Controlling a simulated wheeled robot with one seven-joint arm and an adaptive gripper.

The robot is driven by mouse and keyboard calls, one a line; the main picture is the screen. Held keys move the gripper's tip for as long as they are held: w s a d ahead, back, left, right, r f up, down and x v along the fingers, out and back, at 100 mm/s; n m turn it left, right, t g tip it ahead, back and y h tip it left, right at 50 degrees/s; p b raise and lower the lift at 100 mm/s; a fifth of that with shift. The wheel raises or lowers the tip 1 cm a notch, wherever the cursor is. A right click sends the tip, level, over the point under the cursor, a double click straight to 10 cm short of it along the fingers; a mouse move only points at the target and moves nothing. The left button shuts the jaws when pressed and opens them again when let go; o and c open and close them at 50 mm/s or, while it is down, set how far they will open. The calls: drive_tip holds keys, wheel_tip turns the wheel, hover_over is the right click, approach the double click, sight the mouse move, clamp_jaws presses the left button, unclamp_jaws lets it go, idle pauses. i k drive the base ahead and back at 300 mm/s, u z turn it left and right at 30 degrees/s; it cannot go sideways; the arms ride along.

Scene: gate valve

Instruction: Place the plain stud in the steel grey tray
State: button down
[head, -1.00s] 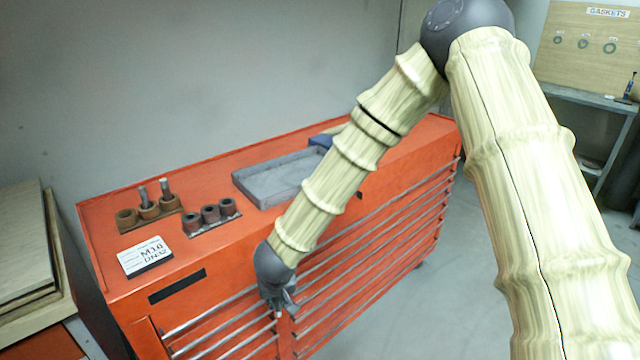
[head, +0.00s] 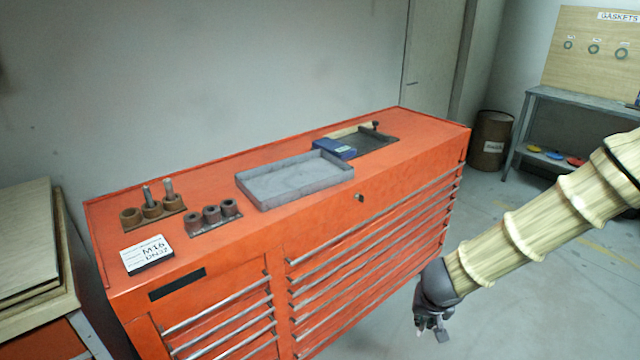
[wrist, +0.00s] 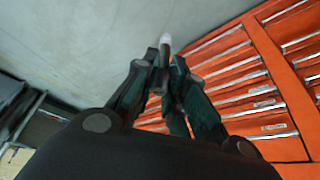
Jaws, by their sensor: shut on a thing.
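My gripper (head: 434,328) hangs in front of the red tool chest, low over the floor and to the right of the drawers. In the wrist view my gripper (wrist: 166,75) is shut on a thin stud (wrist: 165,44), whose pale tip sticks out past the fingertips. Whether its shank is plain cannot be told. The steel grey tray (head: 290,182) lies empty on the chest top, well up and left of my gripper. Two other studs (head: 168,188) stand in a holder of brown cups (head: 131,217) at the chest's left end.
The red chest (head: 220,260) has a holder of dark cups (head: 212,214) and a white M16 label (head: 147,253) on top. A blue box (head: 334,147) and a dark tray (head: 372,140) lie behind the grey tray. Open floor (head: 520,300) lies right of the chest.

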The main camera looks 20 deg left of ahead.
sight(274, 187)
drive_tip(key=k, duration=0.5)
drive_tip(key=u, duration=0.7)
drive_tip(key=i, duration=0.45)
drive_tip(key=u, duration=0.05)
